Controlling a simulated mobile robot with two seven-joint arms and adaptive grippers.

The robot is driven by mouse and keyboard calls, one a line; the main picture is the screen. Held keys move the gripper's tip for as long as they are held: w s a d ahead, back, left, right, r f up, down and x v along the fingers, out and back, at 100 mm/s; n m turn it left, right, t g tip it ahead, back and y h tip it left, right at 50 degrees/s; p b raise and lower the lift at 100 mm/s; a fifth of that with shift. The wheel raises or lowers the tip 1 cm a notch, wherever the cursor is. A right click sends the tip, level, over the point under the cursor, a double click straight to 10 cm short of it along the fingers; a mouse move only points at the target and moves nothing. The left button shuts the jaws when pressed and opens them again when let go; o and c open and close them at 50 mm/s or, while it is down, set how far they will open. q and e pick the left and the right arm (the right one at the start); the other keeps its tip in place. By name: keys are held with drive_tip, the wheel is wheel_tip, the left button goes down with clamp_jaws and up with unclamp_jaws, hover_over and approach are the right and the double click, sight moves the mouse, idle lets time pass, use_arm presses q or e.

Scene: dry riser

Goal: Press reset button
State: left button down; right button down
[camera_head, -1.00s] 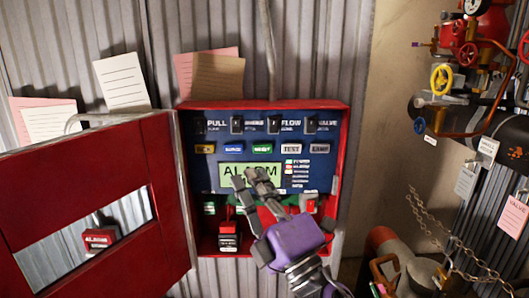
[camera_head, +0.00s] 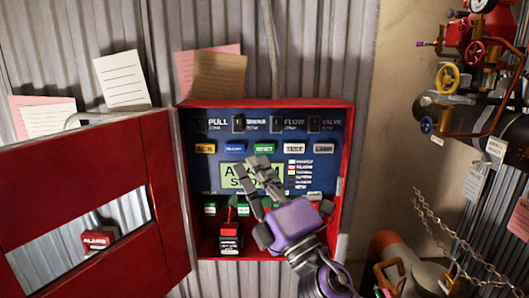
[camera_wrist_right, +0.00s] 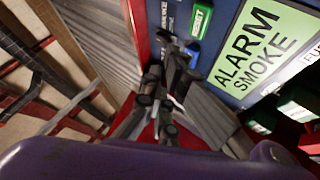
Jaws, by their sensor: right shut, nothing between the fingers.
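The green reset button (camera_head: 264,148) sits in the middle of a row of coloured buttons on the blue alarm panel (camera_head: 209,175). It also shows at the top of the right wrist view (camera_wrist_right: 200,19), beside a blue button (camera_wrist_right: 193,48). My right gripper (camera_head: 261,163) is shut and empty. Its fingertips are just below the reset button in the head view, over the green display (camera_head: 235,172). The fingers also show in the wrist view (camera_wrist_right: 172,62), near the blue button. I cannot tell whether they touch the panel. My left gripper is not in view.
The red cabinet door (camera_head: 90,190) stands open at the left. Black switches (camera_head: 238,123) line the panel top. A red-and-black module (camera_head: 230,237) sits below the display. Pipes and valves (camera_head: 448,77) and a chain (camera_head: 450,230) are at the right.

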sight(265, 148)
drive_tip(key=w, duration=0.3)
drive_tip(key=shift+w+b, duration=0.3)
idle(0.4)
drive_tip(key=shift+w, duration=0.1)
idle(0.8)
drive_tip(key=shift+w, duration=0.35)
drive_tip(key=shift+w, duration=0.5)
idle(0.7)
drive_tip(key=shift+s, duration=1)
